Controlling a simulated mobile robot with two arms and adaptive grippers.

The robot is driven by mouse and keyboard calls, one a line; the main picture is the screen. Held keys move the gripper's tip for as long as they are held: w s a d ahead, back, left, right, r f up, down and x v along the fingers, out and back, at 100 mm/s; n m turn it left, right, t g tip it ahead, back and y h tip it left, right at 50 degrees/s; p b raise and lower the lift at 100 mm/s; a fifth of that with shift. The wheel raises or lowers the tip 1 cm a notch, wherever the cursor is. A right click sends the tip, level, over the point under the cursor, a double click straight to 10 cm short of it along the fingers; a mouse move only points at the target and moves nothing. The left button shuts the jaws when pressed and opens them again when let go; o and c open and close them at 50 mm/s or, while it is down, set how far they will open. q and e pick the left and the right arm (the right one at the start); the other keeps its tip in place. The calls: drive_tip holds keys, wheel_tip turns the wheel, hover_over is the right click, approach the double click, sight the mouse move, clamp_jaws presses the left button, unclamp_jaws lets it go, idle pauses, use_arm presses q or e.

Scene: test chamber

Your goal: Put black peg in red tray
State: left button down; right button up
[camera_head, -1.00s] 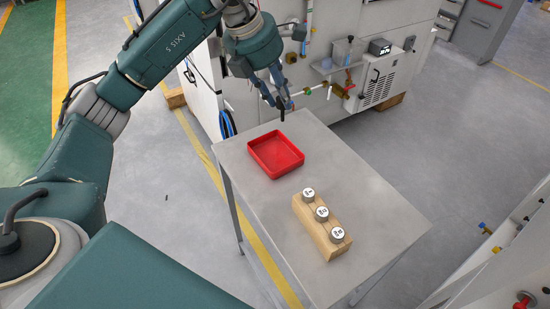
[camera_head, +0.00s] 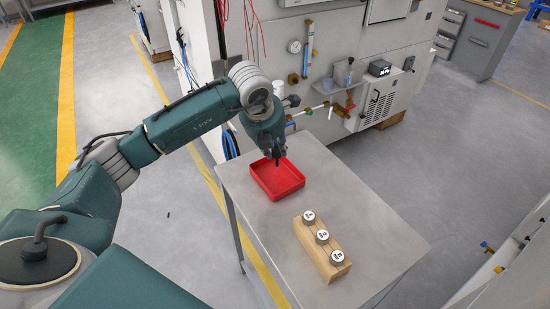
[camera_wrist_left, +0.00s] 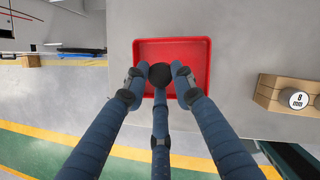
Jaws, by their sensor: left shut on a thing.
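The red tray (camera_head: 287,187) lies on the grey table; it also shows in the left wrist view (camera_wrist_left: 200,50). My left gripper (camera_head: 276,156) points down over the tray's far part. In the left wrist view its blue fingers (camera_wrist_left: 159,82) close around the black peg (camera_wrist_left: 160,73), whose round dark end faces the camera. In the head view the peg (camera_head: 277,162) shows as a small dark tip under the fingers, over the tray. I cannot tell the exact gap between the peg and the tray floor. My right gripper is not in view.
A wooden block (camera_head: 313,250) with several numbered metal weights stands on the table (camera_head: 370,210), nearer than the tray. A white cabinet with pipes and valves (camera_head: 325,105) stands behind the table. The table's right side is clear.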

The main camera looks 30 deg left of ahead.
use_arm(q)
drive_tip(key=shift+f+p, duration=0.55)
drive_tip(key=shift+f, duration=2.25)
drive_tip(key=c, duration=1.9)
unclamp_jaws()
drive_tip(key=shift+f, duration=0.1)
drive_tip(key=o, duration=0.5)
drive_tip(key=shift+c, duration=0.2)
